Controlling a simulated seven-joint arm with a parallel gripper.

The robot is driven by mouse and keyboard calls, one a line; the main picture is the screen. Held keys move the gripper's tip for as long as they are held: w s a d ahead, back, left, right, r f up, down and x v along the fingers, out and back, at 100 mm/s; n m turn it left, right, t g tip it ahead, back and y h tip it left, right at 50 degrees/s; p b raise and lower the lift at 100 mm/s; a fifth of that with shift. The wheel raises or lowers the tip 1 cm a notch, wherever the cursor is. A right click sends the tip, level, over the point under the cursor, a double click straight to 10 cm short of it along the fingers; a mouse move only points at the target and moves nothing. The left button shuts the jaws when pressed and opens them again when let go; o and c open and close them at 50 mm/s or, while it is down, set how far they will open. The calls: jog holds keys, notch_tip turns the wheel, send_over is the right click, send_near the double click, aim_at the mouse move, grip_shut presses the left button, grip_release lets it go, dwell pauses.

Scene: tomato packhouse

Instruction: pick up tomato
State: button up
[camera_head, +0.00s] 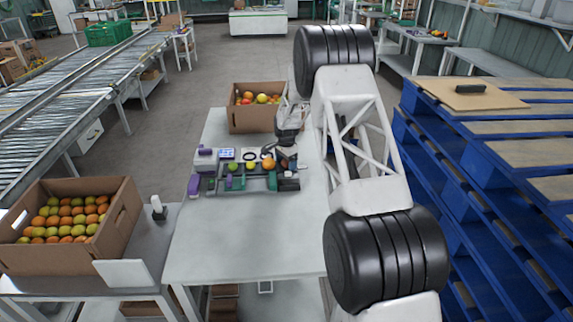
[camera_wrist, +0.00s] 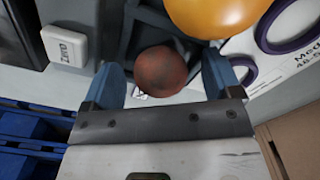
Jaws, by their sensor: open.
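A reddish-brown tomato (camera_wrist: 160,74) sits between the two blue fingers of my gripper (camera_wrist: 163,66) in the wrist view, with gaps visible on both sides. My gripper is open. A larger orange tomato (camera_wrist: 215,14) lies just beyond it at the upper edge. In the head view my gripper (camera_head: 286,156) is over the right end of a dark holder (camera_head: 210,184) on the table. The reddish-brown tomato cannot be made out in the head view.
The grey table (camera_head: 240,240) is clear in front. A cardboard box of tomatoes (camera_head: 247,122) stands behind the holder. A white block marked "Zero" (camera_wrist: 65,46) is near the left finger. A fuller box (camera_head: 120,215) stands left, and blue pallets (camera_head: 490,165) right.

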jog(key=c, duration=0.8)
jog(key=shift+r, duration=0.1)
jog(key=shift+r, duration=0.75)
notch_tip(320, 180, up, 2)
jog(key=shift+r, duration=0.1)
jog(key=s, duration=0.5)
jog(key=s+d, duration=0.1)
jog(key=s, duration=0.4)
jog(key=s+r, duration=0.1)
jog(key=s, duration=0.5)
jog(key=shift+d, duration=0.2)
